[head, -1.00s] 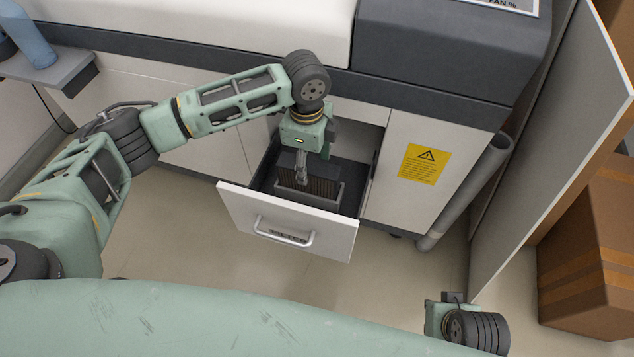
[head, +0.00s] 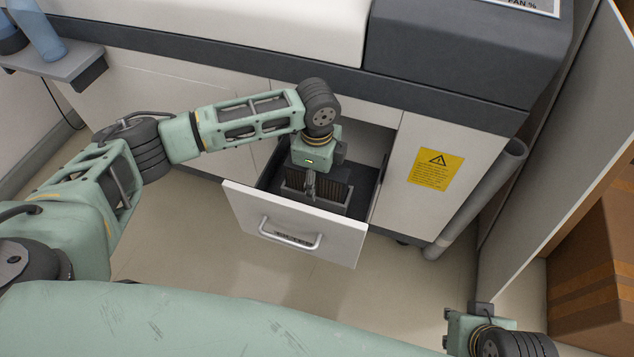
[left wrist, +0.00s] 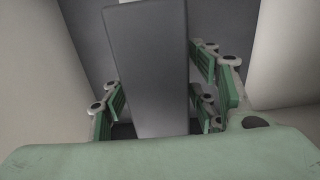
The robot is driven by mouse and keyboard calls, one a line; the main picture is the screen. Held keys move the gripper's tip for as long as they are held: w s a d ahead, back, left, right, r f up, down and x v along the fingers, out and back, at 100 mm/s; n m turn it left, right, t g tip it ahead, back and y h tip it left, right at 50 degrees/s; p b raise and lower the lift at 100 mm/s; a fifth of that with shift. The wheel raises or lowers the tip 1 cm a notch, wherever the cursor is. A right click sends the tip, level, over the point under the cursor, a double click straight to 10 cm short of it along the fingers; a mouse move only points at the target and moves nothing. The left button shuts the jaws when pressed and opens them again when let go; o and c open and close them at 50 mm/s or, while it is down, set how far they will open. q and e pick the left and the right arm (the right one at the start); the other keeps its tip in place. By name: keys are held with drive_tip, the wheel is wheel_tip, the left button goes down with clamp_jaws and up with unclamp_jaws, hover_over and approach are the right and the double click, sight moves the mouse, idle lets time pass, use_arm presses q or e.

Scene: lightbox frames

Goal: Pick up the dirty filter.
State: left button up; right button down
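The filter (head: 335,191), dark brown and pleated in a grey frame, sits upright in the pulled-out drawer (head: 300,232). My left gripper (head: 311,194) points down into the drawer, with its fingers at the middle of the filter. In the left wrist view, a flat grey block (left wrist: 150,75), apparently part of the filter, stands between the green finger pads of my left gripper (left wrist: 160,112). The pads lie close along both sides; whether they press on it I cannot tell. My right arm shows at the bottom right; its fingers are out of frame.
The drawer's white front has a bar handle (head: 290,236). A white cabinet door with a yellow warning label (head: 436,169) is right of it. A grey pipe (head: 478,197), a tall panel (head: 545,145) and cardboard boxes (head: 595,270) stand further right. The floor before the drawer is clear.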

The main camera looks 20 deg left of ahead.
use_arm(q)
clamp_jaws()
idle(0.3)
drive_tip(key=shift+r, duration=0.15)
